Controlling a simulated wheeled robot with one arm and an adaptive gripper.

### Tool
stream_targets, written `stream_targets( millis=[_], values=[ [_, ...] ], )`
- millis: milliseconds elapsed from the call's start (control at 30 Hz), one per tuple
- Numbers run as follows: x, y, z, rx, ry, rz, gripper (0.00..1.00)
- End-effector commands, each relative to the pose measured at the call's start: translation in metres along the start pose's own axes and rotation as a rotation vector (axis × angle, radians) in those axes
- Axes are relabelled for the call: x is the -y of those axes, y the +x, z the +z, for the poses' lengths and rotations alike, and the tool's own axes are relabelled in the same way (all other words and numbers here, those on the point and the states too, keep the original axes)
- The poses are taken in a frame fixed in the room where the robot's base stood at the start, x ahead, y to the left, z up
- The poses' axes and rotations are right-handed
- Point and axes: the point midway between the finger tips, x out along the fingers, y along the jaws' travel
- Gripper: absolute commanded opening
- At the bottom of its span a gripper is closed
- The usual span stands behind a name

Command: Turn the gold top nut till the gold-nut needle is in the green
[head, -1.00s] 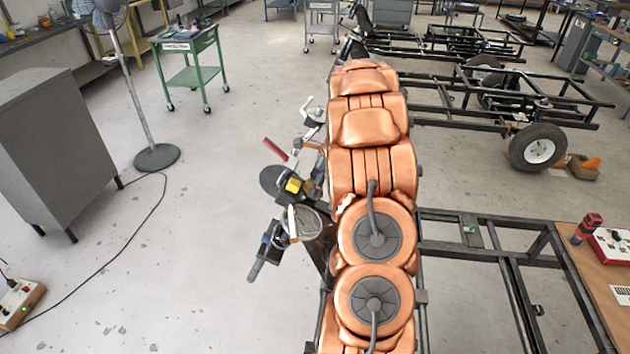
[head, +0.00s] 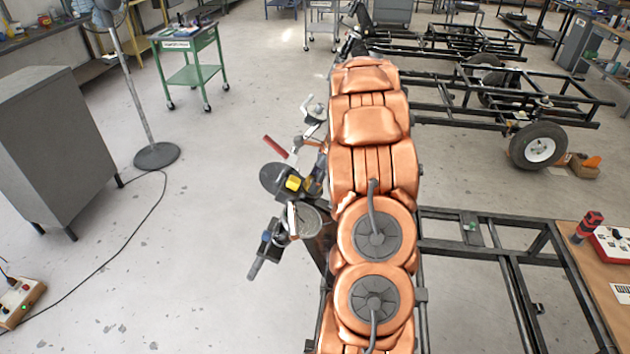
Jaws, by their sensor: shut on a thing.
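My copper-coloured arm fills the middle of the head view from top to bottom. My gripper is not in view; the arm likely covers it. I cannot make out the gold top nut, the gold-nut needle or a green zone. Left of the arm is a motorcycle-like front end with a dark grip (head: 257,266) and a round dark disc (head: 272,177). A small yellow part (head: 292,184) sits beside the disc; I cannot tell what it is. A red handle (head: 275,147) sticks out above it.
A grey cabinet (head: 50,140) and a fan on a round base (head: 157,156) stand at left, with a cable on the floor. A green cart (head: 190,75) is behind. Black chassis frames (head: 490,250) and a wheel (head: 538,147) are at right.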

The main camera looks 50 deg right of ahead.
Motion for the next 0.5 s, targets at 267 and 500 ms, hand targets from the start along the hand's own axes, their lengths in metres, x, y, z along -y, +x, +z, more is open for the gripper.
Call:
stream_targets(
  millis=[267,500],
  values=[
    [0.0004,0.0055,-0.0009,0.001,-0.151,-0.005,0.22],
    [-0.0011,0.0073,-0.0022,0.002,-0.367,-0.004,0.22]
  ],
)
